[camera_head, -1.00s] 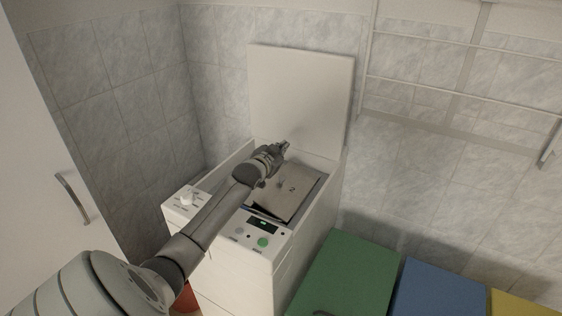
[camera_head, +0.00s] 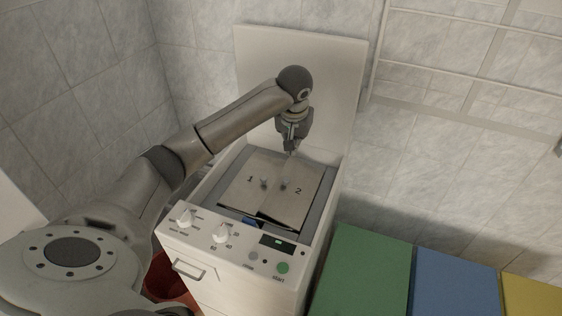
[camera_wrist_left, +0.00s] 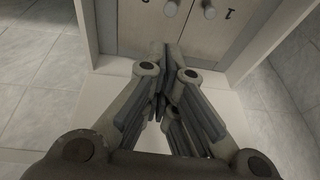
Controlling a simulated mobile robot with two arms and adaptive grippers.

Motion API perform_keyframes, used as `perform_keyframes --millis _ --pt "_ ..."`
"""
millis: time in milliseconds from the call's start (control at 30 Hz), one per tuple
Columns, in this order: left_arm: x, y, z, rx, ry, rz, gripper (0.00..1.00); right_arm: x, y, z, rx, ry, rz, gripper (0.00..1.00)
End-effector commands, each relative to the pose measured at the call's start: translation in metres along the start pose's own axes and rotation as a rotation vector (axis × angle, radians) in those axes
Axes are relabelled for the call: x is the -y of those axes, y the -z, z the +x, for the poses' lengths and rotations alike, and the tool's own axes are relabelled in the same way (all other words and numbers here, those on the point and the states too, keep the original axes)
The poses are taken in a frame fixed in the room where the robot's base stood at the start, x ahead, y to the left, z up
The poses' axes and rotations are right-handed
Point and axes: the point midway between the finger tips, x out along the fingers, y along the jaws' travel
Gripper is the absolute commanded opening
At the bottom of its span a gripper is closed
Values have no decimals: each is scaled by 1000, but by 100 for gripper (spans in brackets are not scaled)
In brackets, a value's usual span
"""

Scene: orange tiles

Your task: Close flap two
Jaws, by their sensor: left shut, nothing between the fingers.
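Flap two (camera_head: 296,193), a beige panel marked 2 with a small knob, lies over the right half of the opening in the top-loading washer (camera_head: 335,180). Flap one (camera_head: 247,180), marked 1, lies beside it on the left. Both look nearly flat; I cannot tell whether they are latched. A dark gap shows at their front edge. My left gripper (camera_head: 292,150) points down at the back edge of the flaps, shut and empty. In the wrist view, its fingers (camera_wrist_left: 162,75) are together near flap two (camera_wrist_left: 145,22). My right gripper is out of view.
The washer's white lid (camera_head: 330,70) stands open behind the arm. Knobs and a display sit on the front control panel (camera_head: 240,240). Green (camera_head: 362,270), blue (camera_head: 443,290) and yellow (camera_head: 530,298) boxes stand at right. A wire rack (camera_head: 470,60) hangs on the tiled wall.

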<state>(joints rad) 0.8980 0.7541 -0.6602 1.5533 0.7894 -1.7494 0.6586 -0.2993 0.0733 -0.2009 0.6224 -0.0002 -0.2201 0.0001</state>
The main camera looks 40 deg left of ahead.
Motion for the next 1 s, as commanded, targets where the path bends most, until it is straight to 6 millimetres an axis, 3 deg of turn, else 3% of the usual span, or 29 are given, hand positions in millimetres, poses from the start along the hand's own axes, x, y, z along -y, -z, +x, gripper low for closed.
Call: perform_keyframes --millis 167,700,1000 --pt "0 -3 12 15 9 -2 0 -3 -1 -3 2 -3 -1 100" --pt "5 -9 115 13 8 -2 0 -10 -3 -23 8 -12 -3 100" --pt "8 -15 136 9 6 0 0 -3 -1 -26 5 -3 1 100"
